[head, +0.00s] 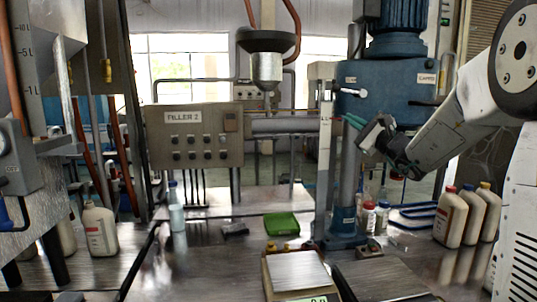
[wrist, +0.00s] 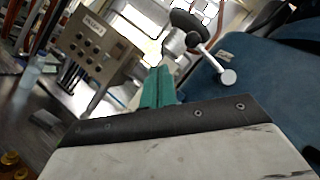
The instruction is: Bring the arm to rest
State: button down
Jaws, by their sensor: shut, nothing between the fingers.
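The gripper points left, toward the upright metal post (head: 324,150). I cannot tell how close the fingertips are to the post or the machine.
A FILLER 2 control box (head: 195,136) stands left of centre, with a dark funnel (head: 265,42) above. Cream jugs (head: 453,216) stand at right.

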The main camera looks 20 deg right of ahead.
jog(key=s+a+f+n+g+y, duration=0.3)
jog(key=s+a+f+n+g, duration=0.7)
jog(key=s+a+f+g, duration=0.65)
jog(key=s+f+n+g+h, duration=0.1)
jog(key=s+f+n+h, duration=0.1)
jog(key=s, duration=0.6)
jog(key=s+a+f+n+g+h, duration=0.1)
jog(key=s+f+n+h, duration=0.1)
jog(key=s+n+h, duration=0.3)
jog(key=s+a+f+n+g+h, duration=0.1)
jog(key=s+n+h, duration=0.2)
jog(key=s, duration=0.8)
jog(key=shift+s+f+n+h, duration=0.3)
jog(key=shift+f+n, duration=0.1)
jog(key=shift+n, duration=0.1)
